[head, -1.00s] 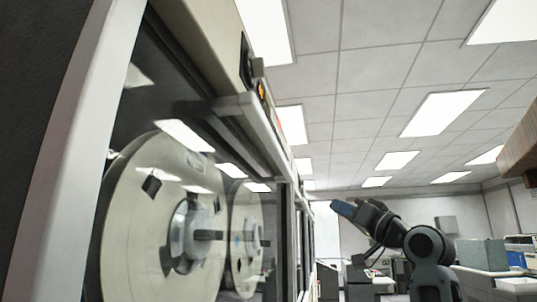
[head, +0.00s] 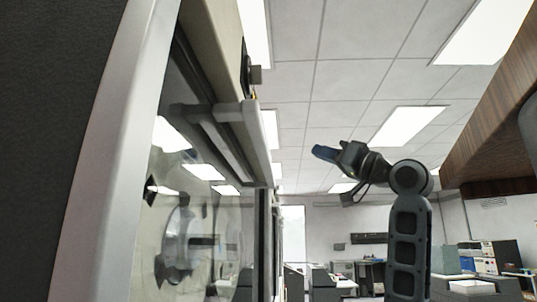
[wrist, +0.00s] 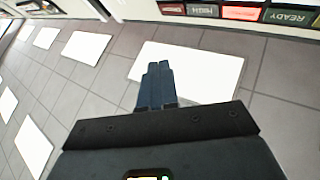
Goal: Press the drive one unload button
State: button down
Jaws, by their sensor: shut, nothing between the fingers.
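A tape drive cabinet (head: 225,50) with a reel (head: 180,245) behind glass fills the left of the head view. Its upper control strip is seen edge-on there, with a dark knob (head: 255,75). In the wrist view a row of label buttons runs along the top right edge: a green one reading READY (wrist: 290,17), a red one (wrist: 240,12) and dark ones (wrist: 202,10). I cannot make out an unload label or tell which drive this is. My gripper (head: 322,153) is shut and empty, pointing left, apart from the cabinet. Its blue fingertips (wrist: 158,68) show below the buttons in the wrist view.
A light handle-like bar (head: 240,115) juts from the cabinet front. A wood-brown panel (head: 495,110) hangs at the right. Desks and machines (head: 340,275) stand far back. Open air lies between my gripper and the cabinet.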

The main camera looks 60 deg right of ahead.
jog(key=w+a, duration=0.3)
jog(key=w, duration=0.5)
jog(key=shift+a, duration=0.15)
jog(key=shift+w, duration=0.15)
dwell(1.9)
jog(key=shift+w+a+p, duration=0.2)
jog(key=shift+w+p, duration=0.1)
